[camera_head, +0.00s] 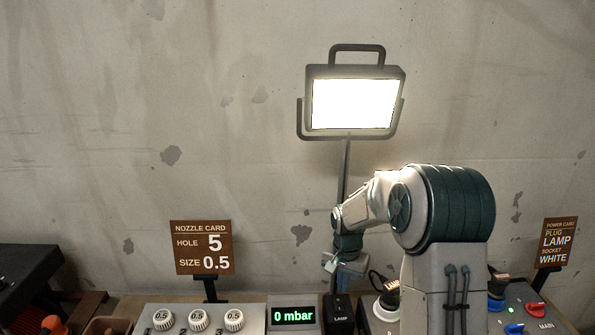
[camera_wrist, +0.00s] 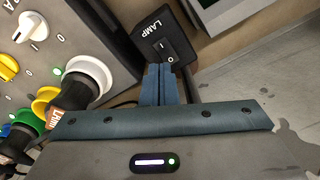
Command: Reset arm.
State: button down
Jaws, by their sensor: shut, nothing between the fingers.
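My arm (camera_head: 440,215) reaches forward over the bench in the head view. My gripper (camera_wrist: 158,85) is shut and empty in the wrist view, its fingertips close to the black LAMP switch box (camera_wrist: 165,38). I cannot tell whether they touch it. In the head view, my gripper is small and partly hidden beside my wrist. The work lamp (camera_head: 352,104) is lit on its stand. In the wrist view, a plug with a brown tag (camera_wrist: 62,120) is at the white socket (camera_wrist: 92,72).
The socket panel (camera_wrist: 85,25) has yellow, green and blue sockets and several knobs. A nozzle card (camera_head: 202,247) and a power card (camera_head: 556,242) stand behind the bench. A display (camera_head: 293,315) reads 0 mbar. White 0.5 nozzles (camera_head: 198,320) sit at front left.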

jog(key=s+r+n+t, duration=0.1)
jog(key=s+r+n, duration=0.1)
jog(key=s+r, duration=0.3)
jog(key=s+r+n+t, duration=0.1)
jog(key=s+r, duration=0.5)
jog(key=s, duration=0.7)
jog(key=s+r+n+t, duration=0.1)
jog(key=s+r+n, duration=0.1)
jog(key=s+r, duration=0.3)
jog(key=s, duration=0.4)
jog(key=shift+s+r+n, duration=0.25)
jog(key=shift+s+n, duration=0.05)
jog(key=shift+n, duration=0.1)
